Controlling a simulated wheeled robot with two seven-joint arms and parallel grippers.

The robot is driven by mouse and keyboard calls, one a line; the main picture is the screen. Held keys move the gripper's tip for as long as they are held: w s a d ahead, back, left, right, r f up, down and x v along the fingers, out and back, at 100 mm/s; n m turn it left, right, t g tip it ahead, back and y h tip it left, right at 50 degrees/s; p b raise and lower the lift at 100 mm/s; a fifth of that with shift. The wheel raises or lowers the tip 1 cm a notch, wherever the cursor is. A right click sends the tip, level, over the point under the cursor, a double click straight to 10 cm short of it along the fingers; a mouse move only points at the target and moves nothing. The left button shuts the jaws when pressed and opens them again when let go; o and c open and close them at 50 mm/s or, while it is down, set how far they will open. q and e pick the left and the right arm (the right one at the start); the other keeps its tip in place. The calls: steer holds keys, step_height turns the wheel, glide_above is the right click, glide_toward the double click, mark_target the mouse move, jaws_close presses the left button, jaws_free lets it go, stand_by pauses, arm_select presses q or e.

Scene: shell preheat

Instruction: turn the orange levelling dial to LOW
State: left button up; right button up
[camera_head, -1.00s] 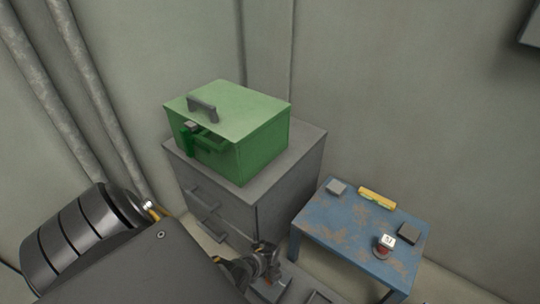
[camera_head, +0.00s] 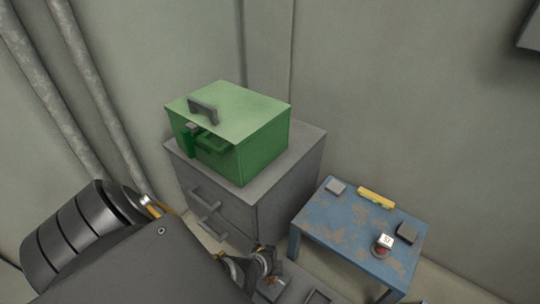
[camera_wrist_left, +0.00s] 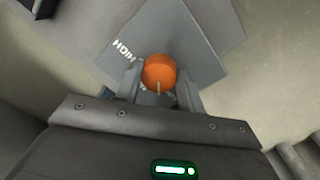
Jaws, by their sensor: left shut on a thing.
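The orange levelling dial (camera_wrist_left: 159,72) is a round knob on a grey plate (camera_wrist_left: 190,38) in the left wrist view. A small pale mark shows on the dial's edge, on the side nearest my wrist. The word HIGH is on the plate to the upper left of the dial. More lettering beside the left finger is mostly hidden. My left gripper (camera_wrist_left: 160,82) is shut on the dial, one finger on each side. In the head view my left gripper (camera_head: 268,275) is low in the middle, and the dial is mostly hidden. My right gripper is not in view.
A green box (camera_head: 262,143) with handles stands on a grey drawer cabinet (camera_head: 290,185).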

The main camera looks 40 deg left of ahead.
arm_select(q)
steer(key=shift+n, duration=2)
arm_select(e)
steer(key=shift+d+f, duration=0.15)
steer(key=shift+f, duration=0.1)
arm_select(q)
steer(key=o, duration=1)
steer(key=shift+c, duration=0.2)
